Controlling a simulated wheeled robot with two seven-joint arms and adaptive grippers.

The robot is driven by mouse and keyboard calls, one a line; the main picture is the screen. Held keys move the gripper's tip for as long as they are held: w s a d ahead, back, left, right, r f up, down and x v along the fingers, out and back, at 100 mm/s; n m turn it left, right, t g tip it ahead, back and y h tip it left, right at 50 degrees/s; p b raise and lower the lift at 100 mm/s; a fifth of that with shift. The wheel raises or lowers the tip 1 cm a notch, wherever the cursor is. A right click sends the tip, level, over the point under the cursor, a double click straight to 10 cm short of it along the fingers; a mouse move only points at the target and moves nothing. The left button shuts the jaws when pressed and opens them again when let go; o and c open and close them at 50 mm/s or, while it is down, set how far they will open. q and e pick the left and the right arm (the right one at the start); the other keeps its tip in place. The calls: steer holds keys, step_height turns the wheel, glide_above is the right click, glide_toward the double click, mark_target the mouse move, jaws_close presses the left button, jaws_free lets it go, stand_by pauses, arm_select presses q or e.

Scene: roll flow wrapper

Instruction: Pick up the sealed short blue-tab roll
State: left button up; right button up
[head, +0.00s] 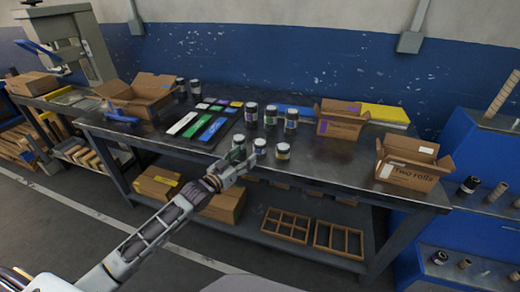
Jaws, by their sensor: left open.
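Several short dark rolls with light bands stand upright on the dark workbench (330,165). A back row holds a left roll (251,113), a middle roll (270,115) and a right roll (291,121). A front row holds a greenish-topped roll (238,141), a middle roll (259,146) and a yellowish-banded roll (283,151). I cannot tell which one has a blue tab or is sealed. My left gripper (245,162) is open at the bench's front edge, just before the front-row rolls, and partly covers their lower parts. My right gripper is out of view.
Open boxes stand at left (140,95), back (340,118) and right, marked "Two rolls" (408,168). Coloured strips (205,125) lie left of the rolls. Wooden crates (285,225) sit on the lower shelf. The bench between the rolls and the right box is clear.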

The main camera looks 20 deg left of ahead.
mark_target(256, 147)
arm_select(q)
steer(key=shift+x, duration=1.2)
steer(key=shift+w+d, duration=0.2)
steer(key=shift+w, duration=0.4)
steer(key=shift+b+x, duration=0.4)
steer(key=shift+x, duration=0.75)
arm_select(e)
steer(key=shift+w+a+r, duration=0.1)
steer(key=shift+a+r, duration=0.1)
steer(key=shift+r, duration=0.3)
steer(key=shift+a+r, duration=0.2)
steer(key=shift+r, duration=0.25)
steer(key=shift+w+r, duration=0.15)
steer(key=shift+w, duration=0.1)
arm_select(q)
steer(key=shift+w+d+f, duration=0.1)
